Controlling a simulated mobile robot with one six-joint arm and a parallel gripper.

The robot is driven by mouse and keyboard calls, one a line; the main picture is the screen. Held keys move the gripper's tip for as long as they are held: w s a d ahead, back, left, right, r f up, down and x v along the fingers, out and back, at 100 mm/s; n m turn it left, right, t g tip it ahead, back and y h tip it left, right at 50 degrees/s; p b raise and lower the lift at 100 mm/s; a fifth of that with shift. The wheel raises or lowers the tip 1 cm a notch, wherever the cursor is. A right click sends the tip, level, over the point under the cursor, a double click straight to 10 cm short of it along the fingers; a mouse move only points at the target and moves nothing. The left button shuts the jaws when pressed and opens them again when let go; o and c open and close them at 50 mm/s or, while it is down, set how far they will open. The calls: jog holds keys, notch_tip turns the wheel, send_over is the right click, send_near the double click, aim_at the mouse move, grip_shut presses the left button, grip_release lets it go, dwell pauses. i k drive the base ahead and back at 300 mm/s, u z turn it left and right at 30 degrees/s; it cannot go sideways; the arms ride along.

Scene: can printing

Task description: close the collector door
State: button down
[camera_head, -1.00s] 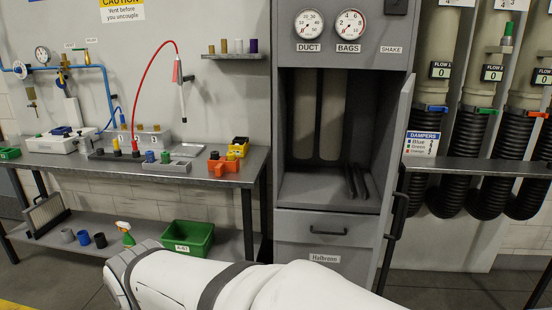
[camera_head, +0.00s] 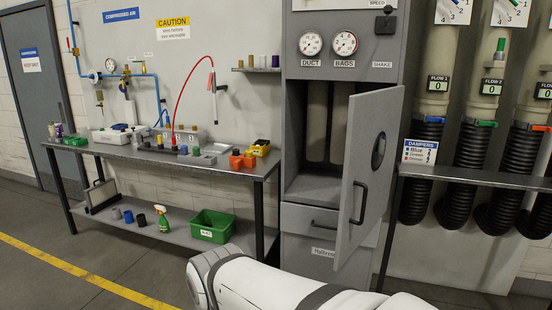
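The collector (camera_head: 297,120) is a tall grey cabinet with round DUCT and BAGS gauges on top. Its door (camera_head: 369,165) is hinged on the right and stands partly open, swung out toward me. The door has a dark vertical handle (camera_head: 359,203) near its left edge and a dark round fitting. Pale upright bags (camera_head: 318,120) show inside the opening. The door hides the right part of the interior. My white arm crosses the bottom of the view, below and in front of the collector. My gripper is out of frame.
A workbench (camera_head: 150,150) with small coloured parts stands to the left, with a green bin (camera_head: 212,226) on its lower shelf. A grey shelf (camera_head: 480,175) and black ribbed hoses (camera_head: 420,185) are at the right. Open floor lies at the lower left.

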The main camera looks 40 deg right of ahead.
aim_at(374, 117)
jog(key=z, duration=1.85)
jog(key=i, duration=0.95)
jog(key=z, duration=0.35)
jog(key=k, duration=1.15)
jog(key=u, duration=0.35)
jog(key=i, duration=0.65)
